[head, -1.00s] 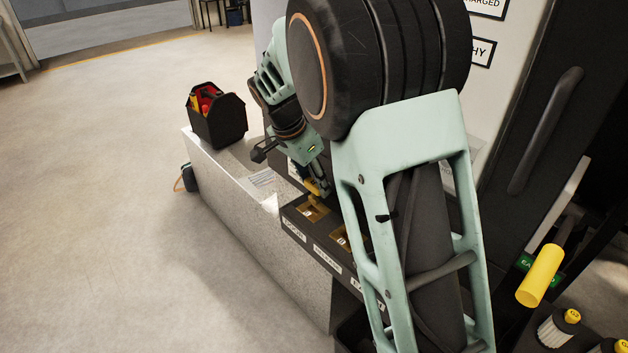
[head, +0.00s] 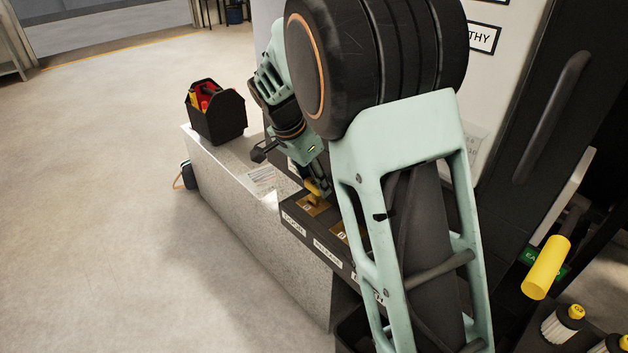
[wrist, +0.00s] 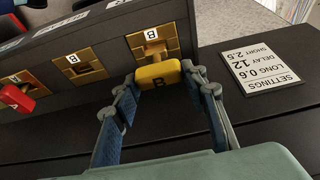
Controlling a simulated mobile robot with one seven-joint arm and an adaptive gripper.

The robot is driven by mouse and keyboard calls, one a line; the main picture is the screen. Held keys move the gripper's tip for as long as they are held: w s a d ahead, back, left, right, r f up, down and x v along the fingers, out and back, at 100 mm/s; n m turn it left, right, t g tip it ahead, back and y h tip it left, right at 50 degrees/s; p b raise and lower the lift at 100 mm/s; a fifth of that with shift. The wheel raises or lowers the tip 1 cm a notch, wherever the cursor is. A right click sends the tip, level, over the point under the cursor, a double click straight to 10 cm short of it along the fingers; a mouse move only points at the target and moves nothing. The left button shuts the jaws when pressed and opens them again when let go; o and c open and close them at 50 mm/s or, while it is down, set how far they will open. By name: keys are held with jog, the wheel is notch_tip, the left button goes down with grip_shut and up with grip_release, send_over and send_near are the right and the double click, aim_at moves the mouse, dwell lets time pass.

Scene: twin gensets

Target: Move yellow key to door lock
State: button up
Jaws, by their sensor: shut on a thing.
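My gripper (wrist: 160,78) is shut on a yellow key (wrist: 158,77) marked B, with one finger on each side of its head. The key also shows at the fingertips in the head view (head: 314,188). It is at the brass lock plate (wrist: 151,42) marked B, at the right end of the row in the wrist view. In the head view this plate (head: 314,207) is above the DOOR label (head: 293,223).
More brass plates (wrist: 78,66) line the dark panel. A red key (wrist: 17,98) is at the far-left plate. A settings card (wrist: 268,62) lies to the right. A black toolbox (head: 216,112) stands on the pale block (head: 248,215). A yellow cylinder (head: 546,267) is at right.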

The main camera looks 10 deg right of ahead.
aim_at(311, 184)
jog(key=shift+f+b, duration=1.25)
jog(key=shift+f, duration=0.2)
jog(key=o, duration=1.3)
jog(key=shift+r+p, duration=2.3)
jog(key=shift+r, duration=1.5)
